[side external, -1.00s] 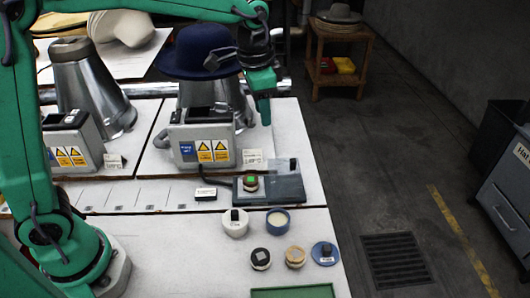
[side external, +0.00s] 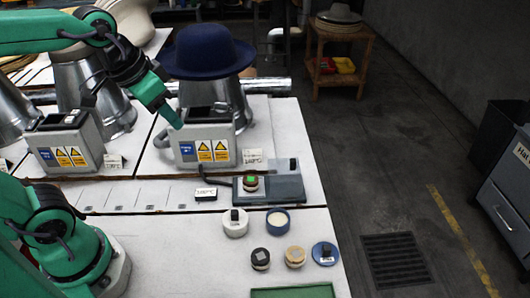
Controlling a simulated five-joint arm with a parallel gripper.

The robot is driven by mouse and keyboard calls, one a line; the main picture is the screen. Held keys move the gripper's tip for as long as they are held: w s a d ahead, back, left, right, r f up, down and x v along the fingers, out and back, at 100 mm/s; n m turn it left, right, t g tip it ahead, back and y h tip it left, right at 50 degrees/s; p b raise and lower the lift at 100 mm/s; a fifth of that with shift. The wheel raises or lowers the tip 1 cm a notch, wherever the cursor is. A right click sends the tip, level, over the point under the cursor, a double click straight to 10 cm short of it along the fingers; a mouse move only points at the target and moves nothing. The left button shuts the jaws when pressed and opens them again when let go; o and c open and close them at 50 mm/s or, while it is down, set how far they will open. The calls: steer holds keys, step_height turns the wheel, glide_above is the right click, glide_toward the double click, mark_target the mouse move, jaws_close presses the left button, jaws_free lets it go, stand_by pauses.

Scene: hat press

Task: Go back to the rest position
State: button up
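My gripper (side external: 174,119) is in the side external view, up in the air at the left of the blue hat (side external: 208,52). It appears in front of the gap between the two control boxes, pointing down and to the right. Its fingers look close together, but I cannot tell whether they are open or shut. I see nothing hanging from it. The blue hat sits on the right metal press cone (side external: 232,98). My arm comes in from the left edge and hides part of the left metal cone (side external: 118,112).
Control boxes with warning labels stand at left (side external: 66,143) and right (side external: 203,145). A grey button unit (side external: 283,187) with a green-lit button is on the front right. Several small round tins, including a white one (side external: 235,228), and a green tray (side external: 293,292) lie near the front edge.

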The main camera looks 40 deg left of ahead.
steer(key=shift+n+t, duration=0.5)
steer(key=shift+n, duration=0.2)
steer(key=shift+s+a+f, duration=0.25)
steer(key=shift+s+f, duration=0.1)
steer(key=shift+s, duration=0.4)
steer(key=shift+s+a+f, duration=0.2)
steer(key=shift+s+f, duration=0.1)
steer(key=shift+s, duration=0.4)
steer(key=shift+s+a+f, duration=0.25)
steer(key=shift+s+f, duration=0.1)
steer(key=shift+s, duration=0.4)
